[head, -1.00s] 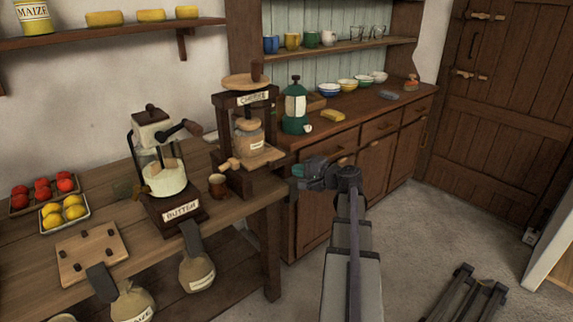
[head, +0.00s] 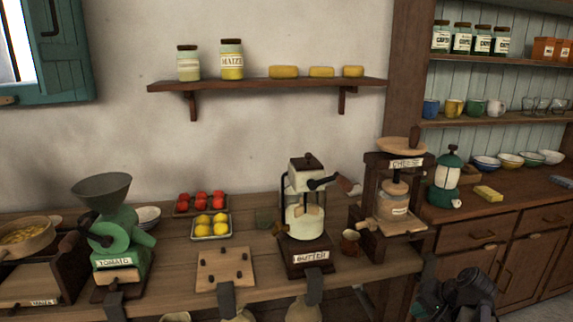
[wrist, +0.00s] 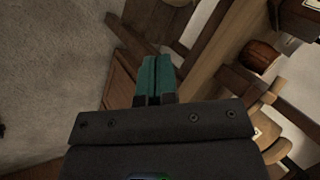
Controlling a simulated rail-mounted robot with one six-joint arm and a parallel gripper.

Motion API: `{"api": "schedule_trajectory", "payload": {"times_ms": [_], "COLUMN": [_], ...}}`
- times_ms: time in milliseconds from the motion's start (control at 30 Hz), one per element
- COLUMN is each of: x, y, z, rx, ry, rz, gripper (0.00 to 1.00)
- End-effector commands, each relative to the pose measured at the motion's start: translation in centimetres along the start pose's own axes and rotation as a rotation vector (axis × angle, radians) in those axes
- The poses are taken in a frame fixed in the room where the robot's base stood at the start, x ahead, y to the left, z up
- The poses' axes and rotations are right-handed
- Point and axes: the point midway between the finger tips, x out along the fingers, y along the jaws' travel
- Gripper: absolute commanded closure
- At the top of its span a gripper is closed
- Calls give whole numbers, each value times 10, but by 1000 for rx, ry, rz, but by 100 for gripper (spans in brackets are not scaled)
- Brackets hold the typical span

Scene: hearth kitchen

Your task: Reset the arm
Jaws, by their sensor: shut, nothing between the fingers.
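My gripper (wrist: 157,80) shows in the wrist view with its two teal fingers together and nothing between them. It is in front of the wooden bench and dresser, over the floor side. In the head view, dark parts of my arm show at the lower right, in front of the dresser.
The bench holds a green tomato mill (head: 125,240), a butter churn (head: 305,215), a cheese press (head: 395,195) and a brown mug (head: 349,242). The mug also shows in the wrist view (wrist: 258,57). Open floor (wrist: 50,80) lies left in the wrist view.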

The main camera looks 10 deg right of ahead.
Motion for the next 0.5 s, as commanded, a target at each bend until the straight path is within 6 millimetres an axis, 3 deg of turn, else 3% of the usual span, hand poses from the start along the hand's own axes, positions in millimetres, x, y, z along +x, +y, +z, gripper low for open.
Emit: {"api": "schedule_trajectory", "payload": {"times_ms": [33, 200, 333, 500], "x": [19, 56, 74, 99], "y": [-14, -48, -76, -121], "z": [31, 105, 149, 205], "rx": [-89, -371, -556, -756], "ry": [-70, -227, -281, -329], "rz": [101, 400, 525, 539], "gripper": [100, 100, 100, 100]}}
